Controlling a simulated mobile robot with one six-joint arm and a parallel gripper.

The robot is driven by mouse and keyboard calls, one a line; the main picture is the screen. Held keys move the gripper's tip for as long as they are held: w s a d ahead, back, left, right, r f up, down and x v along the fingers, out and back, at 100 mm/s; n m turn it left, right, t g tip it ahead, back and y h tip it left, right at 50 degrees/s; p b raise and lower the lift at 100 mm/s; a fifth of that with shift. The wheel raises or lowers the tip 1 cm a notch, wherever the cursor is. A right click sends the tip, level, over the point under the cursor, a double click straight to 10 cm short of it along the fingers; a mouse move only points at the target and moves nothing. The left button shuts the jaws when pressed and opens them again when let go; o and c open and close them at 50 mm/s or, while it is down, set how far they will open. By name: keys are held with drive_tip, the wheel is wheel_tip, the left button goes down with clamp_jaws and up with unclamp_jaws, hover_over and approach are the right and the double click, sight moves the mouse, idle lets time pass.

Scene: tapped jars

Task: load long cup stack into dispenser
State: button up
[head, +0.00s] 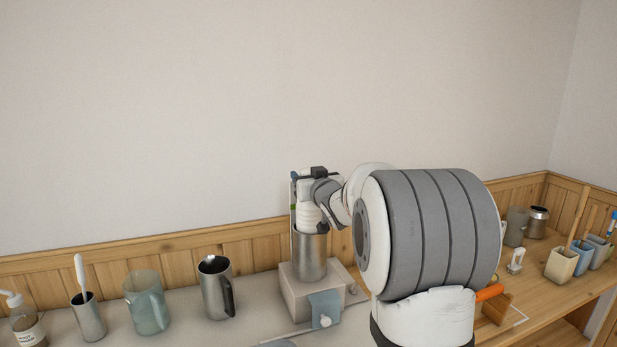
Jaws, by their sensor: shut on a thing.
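A white cup stack (308,217) stands upright at the mouth of a metal cylinder, the dispenser (311,256). The stack's lower end is hidden by the cylinder rim and appears to be inside it. My gripper (308,184) is at the top of the stack and shut on it. My wrist and arm reach in from the right and hide part of the gripper; the fingertips are small and hard to make out.

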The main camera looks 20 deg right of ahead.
drive_tip(key=shift+f+b, duration=0.75)
drive_tip(key=shift+f, duration=0.05)
idle(0.6)
idle(0.4)
drive_tip(key=o, duration=1.5)
drive_tip(key=shift+s, duration=0.15)
drive_tip(key=s+b, duration=0.1)
drive_tip(key=s, duration=0.6)
drive_tip(key=shift+s, duration=0.4)
idle(0.4)
drive_tip(key=shift+a, duration=0.1)
drive_tip(key=s, duration=0.7)
drive_tip(key=shift+s+b, duration=0.35)
drive_tip(key=shift+s, duration=0.05)
